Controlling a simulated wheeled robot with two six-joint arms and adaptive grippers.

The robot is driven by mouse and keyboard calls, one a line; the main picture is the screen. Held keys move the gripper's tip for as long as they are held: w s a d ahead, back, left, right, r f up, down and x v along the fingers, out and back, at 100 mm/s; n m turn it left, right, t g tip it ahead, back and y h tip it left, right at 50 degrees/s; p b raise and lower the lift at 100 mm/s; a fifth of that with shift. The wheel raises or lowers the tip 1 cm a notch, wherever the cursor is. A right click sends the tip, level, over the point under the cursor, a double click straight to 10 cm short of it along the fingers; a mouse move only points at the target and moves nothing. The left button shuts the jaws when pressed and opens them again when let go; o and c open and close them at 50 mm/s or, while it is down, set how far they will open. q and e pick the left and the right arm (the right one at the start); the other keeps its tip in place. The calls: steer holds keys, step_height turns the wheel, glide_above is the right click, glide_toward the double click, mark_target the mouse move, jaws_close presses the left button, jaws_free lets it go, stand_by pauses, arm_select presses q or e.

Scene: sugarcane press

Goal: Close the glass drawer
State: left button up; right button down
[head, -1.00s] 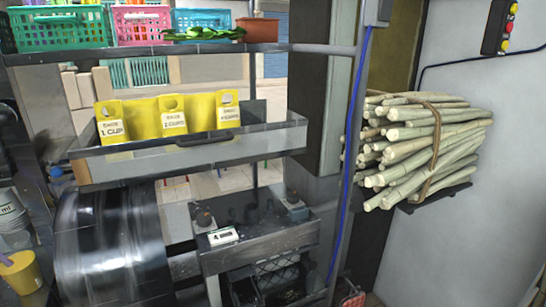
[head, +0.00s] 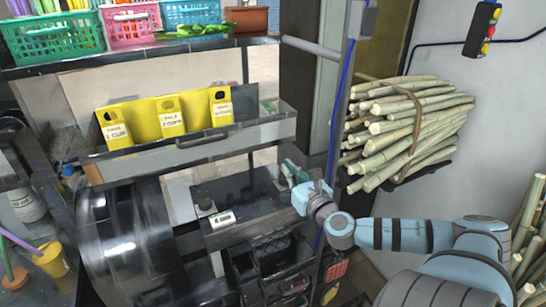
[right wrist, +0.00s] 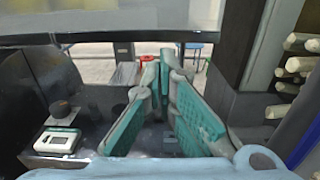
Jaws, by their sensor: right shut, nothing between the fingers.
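The glass drawer (head: 165,163) has a see-through front with a grey rim and a dark handle. It hangs under the top shelf in the head view and looks pulled out toward me. A yellow three-part cup holder (head: 150,128) with labels stands in it. My right gripper (head: 288,168) is below and to the right of the drawer's right corner, apart from the handle. In the right wrist view its teal-padded fingers (right wrist: 164,68) are together and empty. A pale panel (right wrist: 100,20) above them appears to be the drawer's underside or front. My left gripper is out of view.
A lower counter with a small scale (head: 222,219) lies below the drawer, near the gripper. A dark post (head: 308,100) and a bundle of sugarcane (head: 410,125) stand to the right. A metal drum (head: 125,235) is at lower left. Colored baskets (head: 130,22) sit on the shelf above.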

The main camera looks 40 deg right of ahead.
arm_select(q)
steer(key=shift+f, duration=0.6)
arm_select(e)
steer(key=x, duration=0.9)
steer(key=shift+w, duration=0.4)
steer(key=shift+d+f, duration=0.1)
